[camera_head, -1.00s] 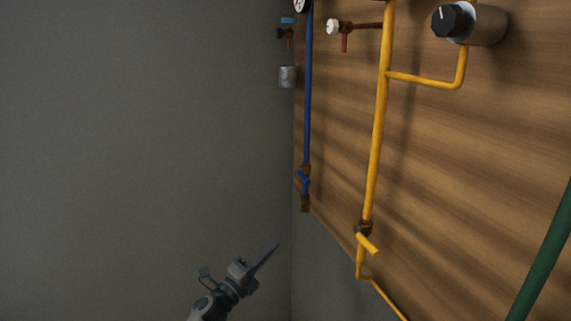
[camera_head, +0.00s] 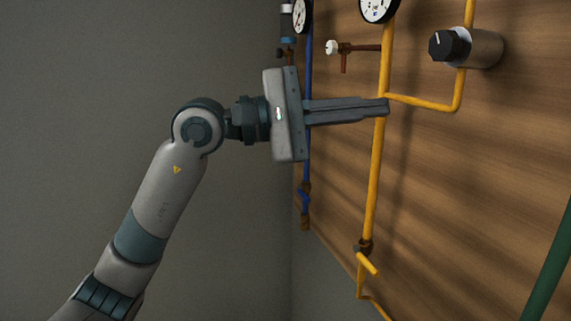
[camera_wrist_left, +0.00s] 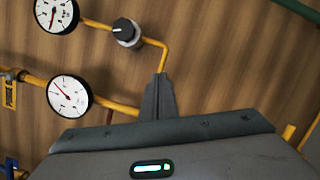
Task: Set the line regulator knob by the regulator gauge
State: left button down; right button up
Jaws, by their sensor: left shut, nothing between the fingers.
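The line regulator knob (camera_head: 450,45) is black with a white mark, on a metal cylinder on the yellow pipe. It also shows at the top of the left wrist view (camera_wrist_left: 124,30). A white gauge (camera_wrist_left: 56,14) beside it on the same pipe is partly cut off, its needle pointing downward. A second gauge (camera_wrist_left: 69,96) has its needle toward the upper left; I cannot tell which is the regulator gauge. My left gripper (camera_head: 387,106) is shut and empty. Its fingers point right, left of and below the knob, apart from it. The right gripper is not in view.
The yellow pipe (camera_head: 374,180) runs down the wooden panel, with a yellow valve handle (camera_head: 366,263) low down. The panel below the knob is clear.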

aim_at(448, 48)
pick_arm(q)
jog(key=s+r+m+t+y, duration=0.1)
jog(key=s+r+m+t, duration=0.3)
jog(key=s+r+m, duration=0.4)
jog(key=s, duration=0.2)
jog(key=shift+s+r+y, duration=0.3)
jog(key=shift+s+r, duration=0.05)
jog(key=shift+s, duration=0.05)
jog(key=shift+w+d, duration=0.1)
jog(key=shift+d, duration=0.05)
jog(key=x, duration=0.2)
jog(key=p+x, duration=0.1)
jog(key=x, duration=0.2)
jog(key=shift+f, duration=0.2)
jog(key=shift+x, duration=0.9)
